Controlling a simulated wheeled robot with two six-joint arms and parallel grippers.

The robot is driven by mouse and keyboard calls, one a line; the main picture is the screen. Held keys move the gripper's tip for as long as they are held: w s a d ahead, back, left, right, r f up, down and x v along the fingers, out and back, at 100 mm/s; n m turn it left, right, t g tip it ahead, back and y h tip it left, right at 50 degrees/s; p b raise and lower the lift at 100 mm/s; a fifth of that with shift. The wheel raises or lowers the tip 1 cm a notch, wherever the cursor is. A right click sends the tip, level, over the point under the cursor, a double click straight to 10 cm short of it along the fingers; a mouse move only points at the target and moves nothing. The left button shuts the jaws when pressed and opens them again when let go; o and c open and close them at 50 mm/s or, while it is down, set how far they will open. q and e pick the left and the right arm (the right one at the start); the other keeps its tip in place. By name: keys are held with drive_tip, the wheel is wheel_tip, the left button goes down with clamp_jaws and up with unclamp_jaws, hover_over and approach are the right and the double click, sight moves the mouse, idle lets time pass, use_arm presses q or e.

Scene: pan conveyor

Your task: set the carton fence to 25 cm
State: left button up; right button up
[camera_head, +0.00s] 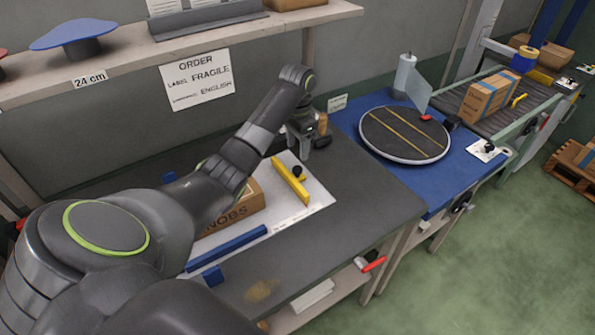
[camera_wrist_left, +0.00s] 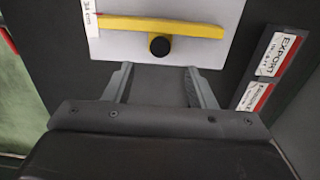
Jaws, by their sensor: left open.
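The yellow fence bar (camera_head: 290,181) with a black knob lies on a white board (camera_head: 318,193) on the dark bench. It also shows in the left wrist view (camera_wrist_left: 190,30), with its round black knob (camera_wrist_left: 160,45) near the middle. A scale strip (camera_wrist_left: 91,18) runs by the bar's left end; its reading is too small to tell. My left gripper (camera_head: 318,147) is open and empty beyond the board's far edge. In the left wrist view its fingertips (camera_wrist_left: 158,72) are apart, short of the knob. My right gripper is not in view.
A carton marked KNOBS (camera_head: 238,207) sits on the board, partly behind my arm. A blue bar (camera_head: 228,248) lies along the near side. A round turntable (camera_head: 405,134) and a conveyor with a carton (camera_head: 488,96) stand at right. An EXPORT label (camera_wrist_left: 279,54) lies beside my gripper.

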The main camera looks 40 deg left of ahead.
sight(297, 168)
use_arm(q)
wheel_tip(297, 168, down, 8)
drive_tip(key=shift+r+p, duration=0.1)
drive_tip(key=shift+p, duration=0.2)
drive_tip(key=shift+c, duration=0.2)
clamp_jaws()
